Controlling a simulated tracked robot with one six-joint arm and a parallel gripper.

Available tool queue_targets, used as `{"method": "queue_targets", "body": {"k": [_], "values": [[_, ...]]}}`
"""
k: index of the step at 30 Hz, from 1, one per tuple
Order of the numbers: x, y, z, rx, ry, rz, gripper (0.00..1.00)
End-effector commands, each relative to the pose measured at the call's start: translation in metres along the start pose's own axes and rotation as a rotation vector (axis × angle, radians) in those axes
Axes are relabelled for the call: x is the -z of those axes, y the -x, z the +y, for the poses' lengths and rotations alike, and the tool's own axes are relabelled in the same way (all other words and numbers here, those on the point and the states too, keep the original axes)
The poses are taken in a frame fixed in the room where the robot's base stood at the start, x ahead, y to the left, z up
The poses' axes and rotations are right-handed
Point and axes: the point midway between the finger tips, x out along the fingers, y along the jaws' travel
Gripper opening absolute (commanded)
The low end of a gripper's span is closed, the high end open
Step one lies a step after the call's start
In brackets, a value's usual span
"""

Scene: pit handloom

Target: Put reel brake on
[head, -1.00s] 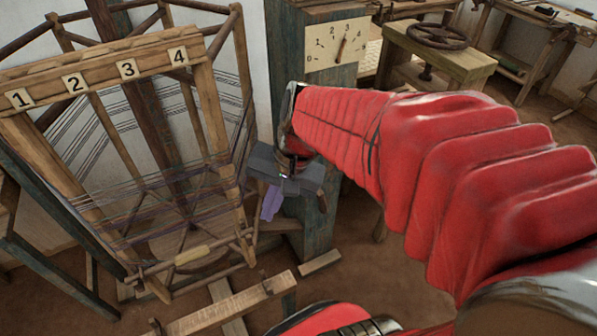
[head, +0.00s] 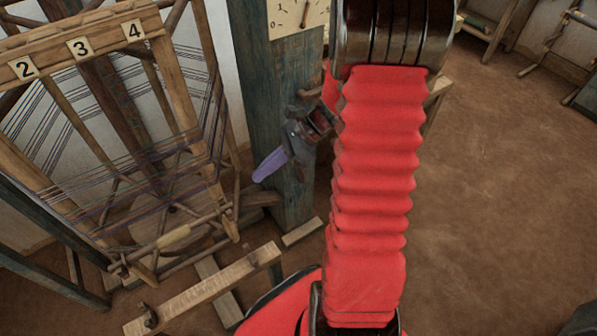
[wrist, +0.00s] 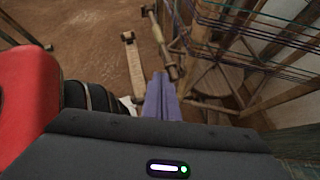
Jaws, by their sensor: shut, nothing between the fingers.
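The reel (head: 180,75) is a wooden frame strung with dark threads at the left of the head view. A rod with a pale wooden grip (head: 174,237) crosses its lower front. This rod also shows near the top of the wrist view (wrist: 164,45). I cannot tell for sure which part is the brake. My gripper (head: 258,177) has purple fingers, shut and empty. It points down and left in front of the blue-green post, to the right of the reel, apart from the pale grip. In the wrist view its fingers (wrist: 161,92) lie together, with the rod beyond them.
The blue-green post (head: 262,90) carries a dial (head: 298,14), cut off at the top. A low wooden beam (head: 205,290) lies in front of the reel. Number plates 2, 3 and 4 (head: 79,48) line the reel's top bar.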

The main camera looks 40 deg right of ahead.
Motion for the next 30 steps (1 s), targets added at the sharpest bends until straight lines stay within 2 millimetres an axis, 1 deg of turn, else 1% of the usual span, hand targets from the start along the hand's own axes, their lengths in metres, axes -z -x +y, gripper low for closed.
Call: {"method": "queue_targets", "body": {"k": [1,5,11,17,18,23,30], "values": [[0.011,-0.001,-0.007,0.010,-0.064,-0.034,0.00],[0.034,-0.001,-0.024,0.040,-0.227,-0.121,0.00],[0.074,-0.001,-0.048,0.085,-0.474,-0.265,0.00],[0.120,0.000,-0.068,0.128,-0.713,-0.417,0.00],[0.130,0.001,-0.072,0.137,-0.760,-0.449,0.00],[0.171,0.001,-0.083,0.168,-0.945,-0.579,0.00],[0.237,-0.001,-0.093,0.212,-1.205,-0.785,0.00]]}}
